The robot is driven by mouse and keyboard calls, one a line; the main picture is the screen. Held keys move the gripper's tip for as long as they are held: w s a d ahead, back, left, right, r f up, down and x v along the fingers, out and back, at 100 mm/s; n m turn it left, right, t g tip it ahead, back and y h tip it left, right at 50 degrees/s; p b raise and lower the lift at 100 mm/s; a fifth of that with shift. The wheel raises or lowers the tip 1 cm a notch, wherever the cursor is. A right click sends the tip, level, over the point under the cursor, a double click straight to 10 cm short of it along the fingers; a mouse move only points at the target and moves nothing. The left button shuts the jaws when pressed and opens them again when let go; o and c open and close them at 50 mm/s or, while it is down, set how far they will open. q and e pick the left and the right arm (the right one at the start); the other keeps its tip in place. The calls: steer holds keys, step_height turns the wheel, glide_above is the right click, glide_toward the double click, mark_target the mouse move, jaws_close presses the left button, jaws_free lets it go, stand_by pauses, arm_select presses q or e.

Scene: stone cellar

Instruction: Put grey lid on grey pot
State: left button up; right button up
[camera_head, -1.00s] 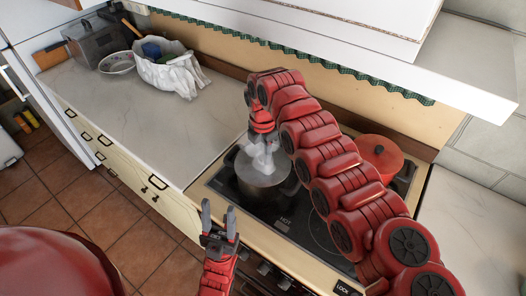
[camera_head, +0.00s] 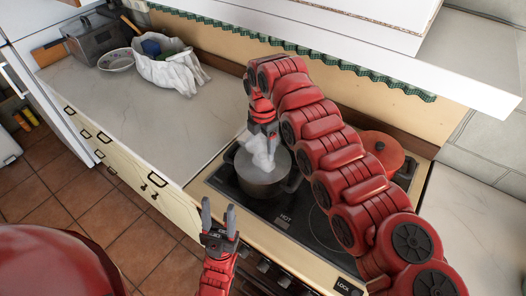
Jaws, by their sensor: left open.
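The grey pot (camera_head: 264,186) stands on the dark stove top, with pale steam-like white over its upper part. A light grey round surface shows at its top; I cannot tell whether this is the grey lid or the pot's inside. My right gripper (camera_head: 262,132) reaches down from above to just over the pot. Its fingertips are blurred by the white, so its jaws and anything in them are unclear. My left gripper (camera_head: 219,220) is open and empty, in front of the stove's front edge, apart from the pot.
A red pot (camera_head: 383,150) stands at the stove's back right, partly behind my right arm. The stove top (camera_head: 285,222) has bare room in front of the grey pot. On the left counter (camera_head: 130,120) are a white bag (camera_head: 172,75), a colander (camera_head: 117,61) and a grey box (camera_head: 92,40).

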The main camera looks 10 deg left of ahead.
step_height(320, 180, up, 10)
steer(key=b, duration=0.1)
steer(key=shift+f, duration=0.1)
stand_by(0.5)
